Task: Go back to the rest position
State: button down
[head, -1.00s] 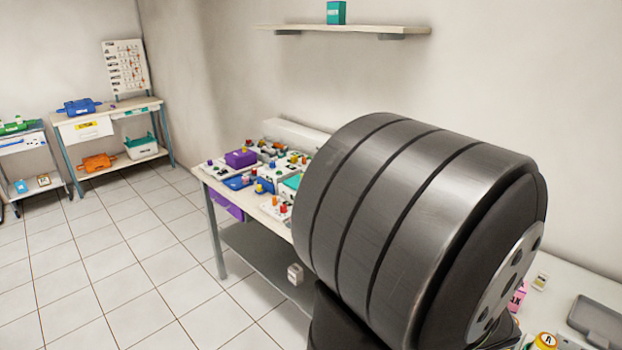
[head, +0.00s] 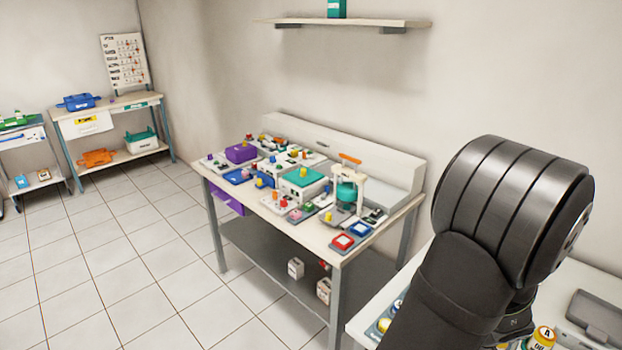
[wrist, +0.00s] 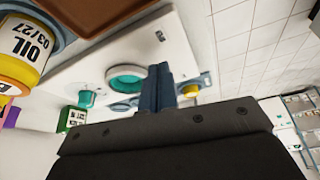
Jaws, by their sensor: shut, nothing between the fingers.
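My gripper (wrist: 157,88) shows in the wrist view as two dark blue fingers pressed together. It is shut with nothing between the fingers, above a white surface. In the head view my arm's dark, ribbed joint stands at the right, and the gripper itself cannot be made out there. In the wrist view a jar labelled OIL 03/27 (wrist: 28,42) is close at the upper left, apart from the fingers. A teal ring-shaped item (wrist: 128,78) lies beyond the fingers.
A nearer white table at the lower right carries a grey tray (head: 597,318) and a jar marked A (head: 544,337). A wall shelf (head: 350,22) is above. The tiled floor (head: 120,265) at left is clear.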

jog(key=d+n+y, duration=0.1)
jog(key=d+n, duration=0.1)
jog(key=n, duration=0.1)
jog(key=shift+s+d+g, duration=0.15)
jog(key=shift+d+g, duration=0.05)
jog(key=shift+g, duration=0.2)
jog(key=d+n, duration=0.1)
jog(key=n+g, duration=0.1)
jog(key=n, duration=0.1)
jog(key=shift+d+y, duration=0.3)
jog(key=shift+d, duration=0.1)
jog(key=shift+s+d, duration=0.25)
jog(key=shift+d, duration=0.4)
jog(key=c, duration=2.2)
grip_release()
